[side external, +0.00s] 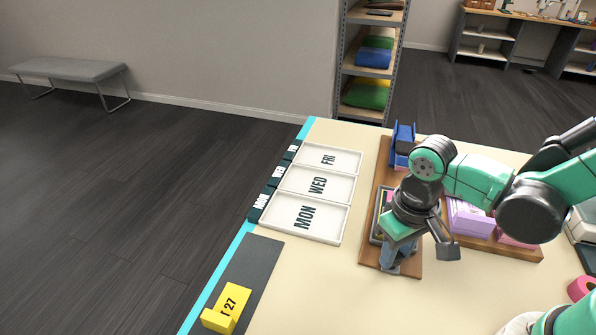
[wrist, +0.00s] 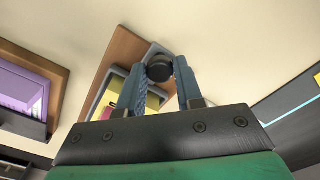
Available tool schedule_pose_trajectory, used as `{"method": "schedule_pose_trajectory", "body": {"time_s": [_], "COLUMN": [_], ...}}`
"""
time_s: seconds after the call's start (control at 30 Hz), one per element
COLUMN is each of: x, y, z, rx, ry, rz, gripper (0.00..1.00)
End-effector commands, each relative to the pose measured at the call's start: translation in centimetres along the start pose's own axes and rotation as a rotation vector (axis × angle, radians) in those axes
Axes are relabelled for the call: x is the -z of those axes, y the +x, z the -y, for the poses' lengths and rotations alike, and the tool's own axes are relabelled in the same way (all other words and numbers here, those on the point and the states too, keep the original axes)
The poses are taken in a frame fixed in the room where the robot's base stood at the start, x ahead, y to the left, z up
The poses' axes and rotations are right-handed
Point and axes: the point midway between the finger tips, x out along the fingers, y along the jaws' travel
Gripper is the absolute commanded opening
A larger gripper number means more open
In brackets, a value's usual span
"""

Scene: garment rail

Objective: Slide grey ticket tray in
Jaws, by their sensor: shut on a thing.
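The grey ticket tray (side external: 376,228) lies on a brown wooden board (side external: 372,257), partly hidden by my gripper and wrist. In the wrist view the tray (wrist: 149,53) shows a grey rim, with yellow and pink tickets inside. A round black knob (wrist: 158,73) shows at the tray's near end. My gripper (side external: 393,268) is low over the board's front end. In the wrist view my gripper (wrist: 163,67) has its blue fingers on either side of the knob, shut on it. The far part of the tray is hidden behind my fingers.
A blue bin (side external: 403,138) stands at the board's back end. Purple boxes (side external: 466,217) sit right of my gripper. White trays marked MON, WED and FRI (side external: 330,158) lie left. A yellow block (side external: 227,308) is on a dark mat (side external: 256,262). Table between is clear.

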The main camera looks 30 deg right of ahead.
Motion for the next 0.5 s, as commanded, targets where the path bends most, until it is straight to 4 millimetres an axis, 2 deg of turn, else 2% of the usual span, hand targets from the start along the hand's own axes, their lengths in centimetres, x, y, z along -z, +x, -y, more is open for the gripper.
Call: {"method": "schedule_pose_trajectory", "body": {"time_s": [0.23,0.5], "x": [0.7,4.6], "y": [0.0,0.0], "z": [-0.7,-4.5], "rx": [0.0,0.0], "ry": [0.005,0.007], "rz": [0.0,-0.001], "gripper": [0.0,0.0]}}
